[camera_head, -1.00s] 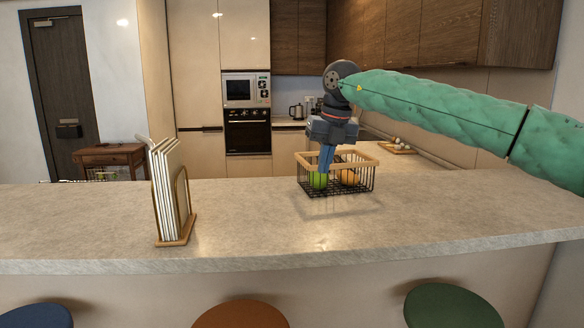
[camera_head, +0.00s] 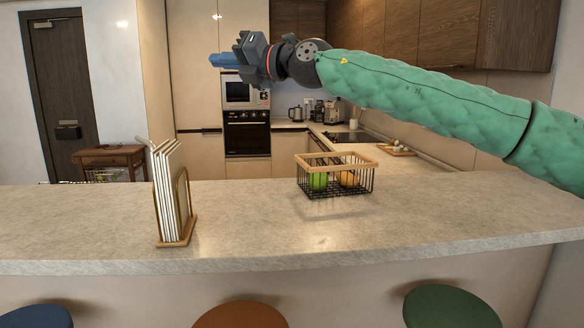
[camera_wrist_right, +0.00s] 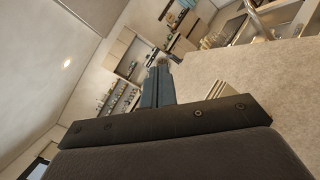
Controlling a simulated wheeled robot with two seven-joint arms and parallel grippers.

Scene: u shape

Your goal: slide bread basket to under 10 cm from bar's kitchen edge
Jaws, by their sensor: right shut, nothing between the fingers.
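The bread basket (camera_head: 336,177) is a black wire basket with a light wooden rim. It stands upright on the bar (camera_head: 260,225), close to the bar's far edge on the kitchen side. A green fruit and an orange fruit sit in it. My right gripper (camera_head: 214,60) is raised high above the bar, up and left of the basket, apart from it and pointing left. Its blue fingers are shut and empty; they also show in the right wrist view (camera_wrist_right: 158,85). My left gripper is not in view.
A holder with upright white menus (camera_head: 170,195) stands on the bar at the left. Several stools (camera_head: 240,314) line the near side. Between menus and basket the bar top is clear. Beyond lie kitchen counters and an oven (camera_head: 247,134).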

